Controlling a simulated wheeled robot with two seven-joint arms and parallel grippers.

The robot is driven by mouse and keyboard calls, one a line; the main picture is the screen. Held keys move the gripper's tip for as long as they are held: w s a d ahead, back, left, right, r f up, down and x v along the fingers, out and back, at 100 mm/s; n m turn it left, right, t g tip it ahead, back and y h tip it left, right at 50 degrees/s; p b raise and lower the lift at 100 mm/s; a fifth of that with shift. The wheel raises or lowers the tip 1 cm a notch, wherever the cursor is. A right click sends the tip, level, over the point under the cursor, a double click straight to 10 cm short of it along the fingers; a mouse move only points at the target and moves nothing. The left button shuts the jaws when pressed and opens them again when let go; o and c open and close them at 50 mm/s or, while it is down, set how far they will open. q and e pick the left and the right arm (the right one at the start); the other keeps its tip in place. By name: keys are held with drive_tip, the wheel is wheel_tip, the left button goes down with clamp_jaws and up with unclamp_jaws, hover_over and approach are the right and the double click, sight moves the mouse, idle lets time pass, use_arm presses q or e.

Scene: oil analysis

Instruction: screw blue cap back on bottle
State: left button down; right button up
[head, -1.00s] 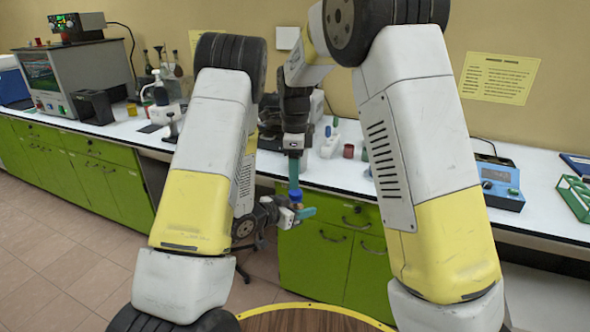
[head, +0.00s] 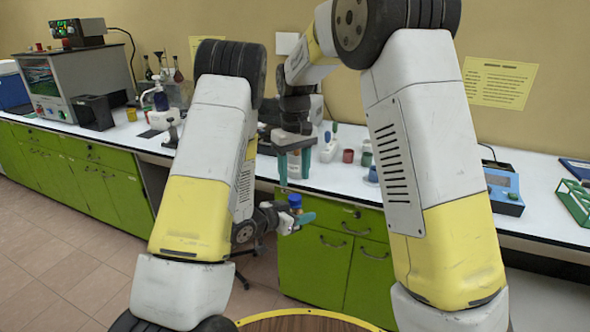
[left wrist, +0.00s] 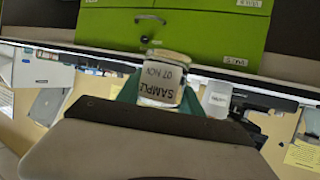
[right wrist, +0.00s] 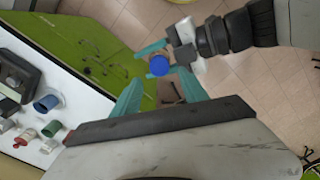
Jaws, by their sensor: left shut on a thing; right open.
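The sample bottle (left wrist: 162,82) is upside down in the left wrist view, its label reading SAMPLE 07 NOV. My left gripper (head: 302,218) is shut on it, a teal finger on each side. The blue cap (head: 295,200) sits on top of the bottle in the head view; I cannot tell how tight it is. My right gripper (head: 294,165) points down above the cap, open and empty, fingers apart. In the right wrist view the blue cap (right wrist: 159,66) shows beyond and between the open fingers, apart from them. The bottle body is mostly hidden there.
The white bench (head: 338,178) runs behind my grippers, above green cabinets (head: 330,255). Small coloured containers, including a red one (head: 348,156), stand on it behind the right gripper. A blue instrument (head: 503,190) and a green rack (head: 577,199) are at the right.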

sight(295, 197)
drive_tip(key=n, duration=0.4)
drive_tip(key=shift+r+n, duration=0.15)
drive_tip(key=shift+n, duration=0.25)
drive_tip(key=n, duration=0.4)
drive_tip(key=shift+r, duration=0.15)
drive_tip(key=n, duration=0.7)
drive_tip(key=shift+r, duration=0.25)
drive_tip(key=shift+f, duration=4)
